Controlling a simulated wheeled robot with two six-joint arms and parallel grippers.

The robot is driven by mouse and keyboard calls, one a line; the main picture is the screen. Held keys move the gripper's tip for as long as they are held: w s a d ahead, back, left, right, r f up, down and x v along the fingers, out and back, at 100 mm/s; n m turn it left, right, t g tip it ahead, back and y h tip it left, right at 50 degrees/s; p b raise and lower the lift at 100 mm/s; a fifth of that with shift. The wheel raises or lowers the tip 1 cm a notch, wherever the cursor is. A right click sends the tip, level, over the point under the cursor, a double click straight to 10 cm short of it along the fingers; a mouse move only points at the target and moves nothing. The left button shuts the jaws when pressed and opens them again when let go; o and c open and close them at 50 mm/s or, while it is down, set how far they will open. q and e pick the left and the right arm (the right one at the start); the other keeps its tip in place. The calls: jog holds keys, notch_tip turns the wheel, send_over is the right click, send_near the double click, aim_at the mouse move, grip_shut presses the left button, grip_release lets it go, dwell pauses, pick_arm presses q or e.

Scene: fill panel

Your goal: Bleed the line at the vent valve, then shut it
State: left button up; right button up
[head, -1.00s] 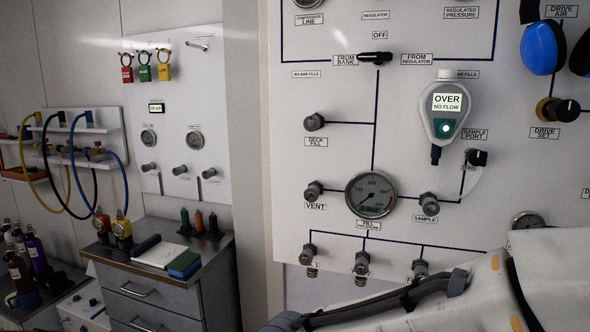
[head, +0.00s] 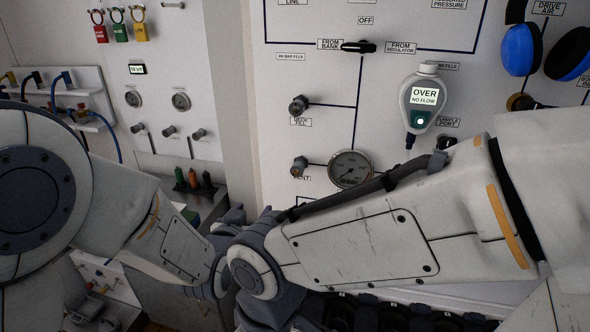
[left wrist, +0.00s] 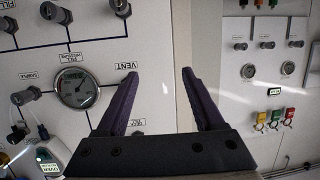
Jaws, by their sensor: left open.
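The vent valve (head: 299,166) is a small knob on the white panel, left of the round fill pressure gauge (head: 350,168); its setting is too small to tell. In the left wrist view the panel appears upside down. There my left gripper (left wrist: 158,73) is open and empty, its two dark purple fingers pointing at the panel. The VENT label (left wrist: 124,65) is beside the left finger's tip; the knob is hidden behind that finger. The gauge (left wrist: 76,88) is farther left. In the head view my arm links mostly hide my left gripper. My right gripper cannot be made out.
An analyser (head: 424,98) reading OVER, NO FLOW hangs on the panel. The deck fill knob (head: 298,105) is above the vent valve. Blue ear defenders (head: 520,48) hang at upper right. My two forearms cross close together before the lower panel.

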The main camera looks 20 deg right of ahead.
aim_at(296, 171)
pick_arm(q)
jog(key=s+d+r+m+t+h, duration=0.1)
jog(key=s+d+r+t+h, duration=0.2)
jog(key=d, duration=0.4)
jog(key=shift+g, duration=0.6)
jog(key=p+x, duration=0.1)
jog(key=x, duration=0.2)
jog(key=p+x, duration=0.2)
jog(key=x, duration=0.1)
jog(key=r+p+x, duration=0.1)
jog(key=x, duration=0.2)
jog(key=shift+w+a+r, duration=0.1)
jog(key=shift+w+a, duration=0.1)
jog(key=shift+w, duration=0.1)
jog(key=shift+p+x, duration=0.45)
jog(key=shift+x, duration=0.4)
grip_shut()
